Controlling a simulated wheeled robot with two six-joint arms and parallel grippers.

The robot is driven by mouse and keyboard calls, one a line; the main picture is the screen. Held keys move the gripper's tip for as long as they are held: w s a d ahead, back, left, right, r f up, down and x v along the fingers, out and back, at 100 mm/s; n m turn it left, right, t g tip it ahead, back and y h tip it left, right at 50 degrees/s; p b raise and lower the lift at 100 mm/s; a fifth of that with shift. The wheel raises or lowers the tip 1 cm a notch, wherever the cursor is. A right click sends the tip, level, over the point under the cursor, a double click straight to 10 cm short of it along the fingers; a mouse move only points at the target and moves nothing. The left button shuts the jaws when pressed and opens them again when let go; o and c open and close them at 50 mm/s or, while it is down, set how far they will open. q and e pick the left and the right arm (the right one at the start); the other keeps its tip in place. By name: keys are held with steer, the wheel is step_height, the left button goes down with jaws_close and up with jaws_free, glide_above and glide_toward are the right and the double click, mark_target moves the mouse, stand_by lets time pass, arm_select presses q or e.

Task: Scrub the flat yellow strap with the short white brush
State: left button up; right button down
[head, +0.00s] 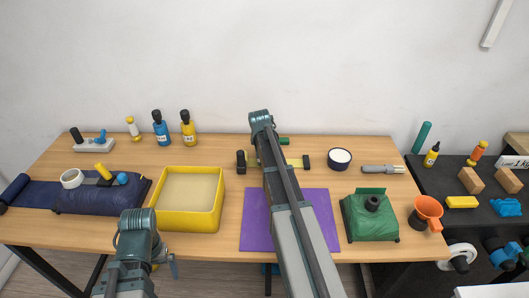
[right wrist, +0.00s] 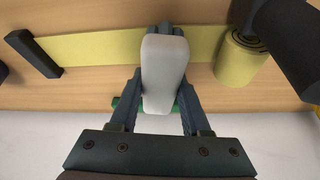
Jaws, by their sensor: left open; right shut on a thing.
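The flat yellow strap (head: 294,162) lies at the back middle of the table, partly hidden by my right arm. In the right wrist view the strap (right wrist: 90,47) runs across, with a black block (right wrist: 33,53) on one end. My right gripper (right wrist: 163,95) is shut on the short white brush (right wrist: 164,75), which is over the strap. The brush's underside is hidden, so I cannot tell if it touches the strap. In the head view the right gripper and brush are hidden behind the arm. My left gripper (head: 166,264) is open and low at the table's front edge.
A green item (head: 284,141) lies behind the strap. The wall is close behind.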

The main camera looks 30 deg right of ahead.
steer(key=shift+f+b, duration=0.7)
steer(key=shift+f, duration=0.1)
steer(key=shift+s+r, duration=0.1)
steer(key=shift+s+a+r, duration=0.1)
steer(key=shift+s+a, duration=0.3)
steer(key=shift+s, duration=0.15)
steer(key=shift+s, duration=0.1)
steer(key=shift+s+a, duration=0.45)
steer(key=shift+s, duration=0.2)
steer(key=shift+f, duration=0.2)
